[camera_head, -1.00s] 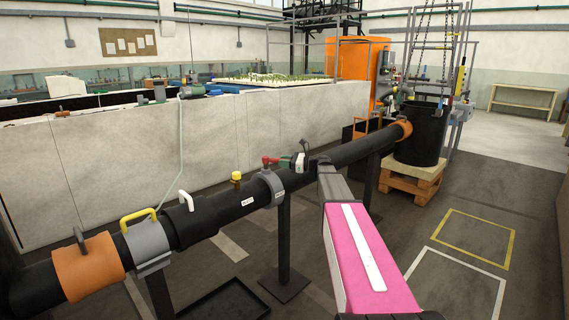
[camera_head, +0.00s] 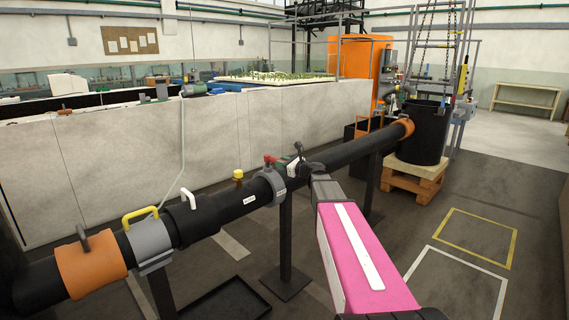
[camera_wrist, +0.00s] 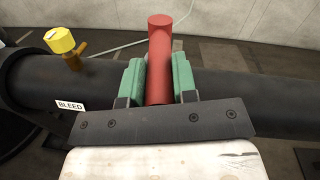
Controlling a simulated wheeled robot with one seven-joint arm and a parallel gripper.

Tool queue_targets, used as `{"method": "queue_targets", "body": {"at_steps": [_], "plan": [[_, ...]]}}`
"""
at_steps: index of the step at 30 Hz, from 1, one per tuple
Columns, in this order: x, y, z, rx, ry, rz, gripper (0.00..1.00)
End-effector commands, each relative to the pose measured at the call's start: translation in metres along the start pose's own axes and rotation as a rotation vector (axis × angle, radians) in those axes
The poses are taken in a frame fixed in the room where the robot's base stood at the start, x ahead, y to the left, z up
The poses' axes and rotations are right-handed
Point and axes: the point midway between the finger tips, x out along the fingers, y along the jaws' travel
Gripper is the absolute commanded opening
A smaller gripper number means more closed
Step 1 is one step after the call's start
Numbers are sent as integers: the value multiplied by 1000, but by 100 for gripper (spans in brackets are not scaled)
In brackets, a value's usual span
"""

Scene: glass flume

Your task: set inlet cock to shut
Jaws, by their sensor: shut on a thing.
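A red lever handle (camera_head: 270,159) stands on the grey collar (camera_head: 272,184) of the black pipe; I take it as the inlet cock, though no label on it is readable. My gripper (camera_head: 288,163) is beside it in the head view, partly hidden by my arm. In the wrist view, the red handle (camera_wrist: 160,60) points away between the green pads of my gripper (camera_wrist: 157,80), which is shut on it. The cock's body and any position marks are hidden.
A yellow knob (camera_wrist: 60,40) near a "BLEED" label (camera_wrist: 70,105) sits left of my gripper. Further left on the pipe are a white handle (camera_head: 187,198) and a yellow handle (camera_head: 138,215). A black bin (camera_head: 420,135) on a pallet stands at right.

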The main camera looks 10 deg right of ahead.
Motion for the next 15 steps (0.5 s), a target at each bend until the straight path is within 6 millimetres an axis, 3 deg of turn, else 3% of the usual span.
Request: {"method": "queue_targets", "body": {"at_steps": [15], "plan": [[0,12,2,-1,28,-136,0]]}}
